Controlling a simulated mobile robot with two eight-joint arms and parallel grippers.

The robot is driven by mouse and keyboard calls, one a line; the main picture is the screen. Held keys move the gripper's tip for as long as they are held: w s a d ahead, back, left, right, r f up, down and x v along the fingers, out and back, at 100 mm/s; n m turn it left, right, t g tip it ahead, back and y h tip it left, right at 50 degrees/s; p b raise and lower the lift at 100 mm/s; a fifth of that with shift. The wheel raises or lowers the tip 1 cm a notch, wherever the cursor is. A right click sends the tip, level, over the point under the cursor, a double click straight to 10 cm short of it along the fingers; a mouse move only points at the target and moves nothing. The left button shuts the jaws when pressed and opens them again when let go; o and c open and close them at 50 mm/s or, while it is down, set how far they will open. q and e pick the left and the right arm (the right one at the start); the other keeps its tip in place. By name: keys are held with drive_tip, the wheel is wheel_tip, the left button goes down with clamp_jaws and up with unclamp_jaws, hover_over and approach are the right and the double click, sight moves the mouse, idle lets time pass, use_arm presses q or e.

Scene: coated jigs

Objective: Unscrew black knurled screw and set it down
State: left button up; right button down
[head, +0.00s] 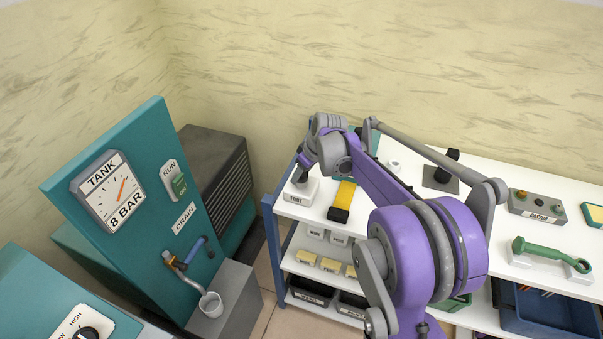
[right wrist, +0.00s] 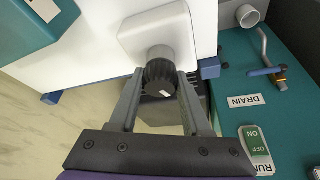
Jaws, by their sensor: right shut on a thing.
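The black knurled screw (right wrist: 160,77) shows in the right wrist view, with a small white mark on its head. My right gripper (right wrist: 160,84) is shut on it, one finger at each side. Behind the screw is a grey round boss (right wrist: 160,52) on a white block (right wrist: 183,24). I cannot tell how far the screw sits in the boss. In the head view my right gripper (head: 301,176) is over the labelled white block (head: 296,196) at the table's left end, and the screw is hidden there. My left gripper is not in view.
The white table (head: 385,235) also bears a yellow and black block (head: 342,201), a black part on a dark plate (head: 441,180), a grey button box (head: 536,206) and a green handle (head: 548,252). A teal tank panel (head: 140,205) with a drain pipe and cup stands left.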

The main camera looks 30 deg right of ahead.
drive_tip(key=n+y, duration=0.1)
drive_tip(key=n, duration=0.3)
drive_tip(key=shift+g, duration=0.4)
drive_tip(key=n+g+y, duration=0.1)
drive_tip(key=n, duration=0.2)
drive_tip(key=shift+n, duration=0.4)
drive_tip(key=c, duration=0.6)
unclamp_jaws()
